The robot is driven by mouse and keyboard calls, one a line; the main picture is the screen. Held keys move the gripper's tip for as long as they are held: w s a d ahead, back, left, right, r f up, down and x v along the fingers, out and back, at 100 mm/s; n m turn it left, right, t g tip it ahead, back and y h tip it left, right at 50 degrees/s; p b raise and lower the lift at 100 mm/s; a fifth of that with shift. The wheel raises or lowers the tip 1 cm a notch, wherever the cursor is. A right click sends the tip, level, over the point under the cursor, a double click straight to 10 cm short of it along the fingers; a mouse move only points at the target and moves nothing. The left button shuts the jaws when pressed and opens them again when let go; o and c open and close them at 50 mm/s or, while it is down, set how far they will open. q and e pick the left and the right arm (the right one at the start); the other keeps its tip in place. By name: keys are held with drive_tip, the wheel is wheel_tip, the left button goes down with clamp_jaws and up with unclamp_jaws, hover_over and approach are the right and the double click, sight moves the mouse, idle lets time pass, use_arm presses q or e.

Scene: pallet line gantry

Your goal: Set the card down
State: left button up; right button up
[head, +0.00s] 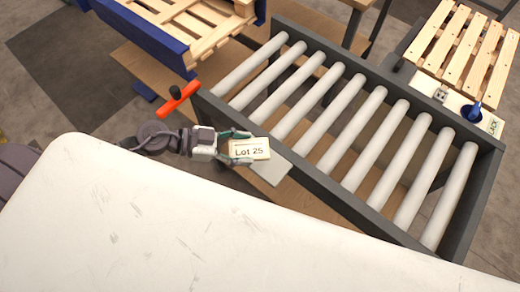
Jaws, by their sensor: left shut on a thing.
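The card (249,149) is a small pale plate marked "Lot 25". My left gripper (240,148) is shut on it, with teal fingers along its sides. Card and gripper appear in front of the near left side of the roller conveyor, over a flat grey plate (270,169) at its edge. I cannot tell whether the card touches that plate or is above it. My right gripper is not in view.
The roller conveyor (366,203) has a dark frame and several bare white rollers. A red-orange handle (178,99) stands near its left corner. Wooden pallets (208,28) (463,45) are at the back. A blue item (474,112) sits on a pale panel labelled "LACK" at right.

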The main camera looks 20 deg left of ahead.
sight(260, 145)
use_arm(q)
drive_tip(key=w+d+f, duration=0.1)
drive_tip(key=w, duration=0.1)
drive_tip(key=w+d+f, duration=0.1)
drive_tip(key=d+f, duration=0.1)
drive_tip(key=shift+w+d, duration=0.1)
drive_tip(key=shift+w, duration=0.3)
wheel_tip(260, 145, down, 3)
drive_tip(key=shift+f+b, duration=0.15)
drive_tip(key=shift+b, duration=0.45)
drive_tip(key=shift+f, duration=0.25)
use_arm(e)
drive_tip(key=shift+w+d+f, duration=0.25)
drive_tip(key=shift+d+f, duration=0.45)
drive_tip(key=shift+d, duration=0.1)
use_arm(q)
drive_tip(key=shift+f, duration=0.1)
drive_tip(key=o, duration=1.2)
drive_tip(key=shift+c, duration=0.2)
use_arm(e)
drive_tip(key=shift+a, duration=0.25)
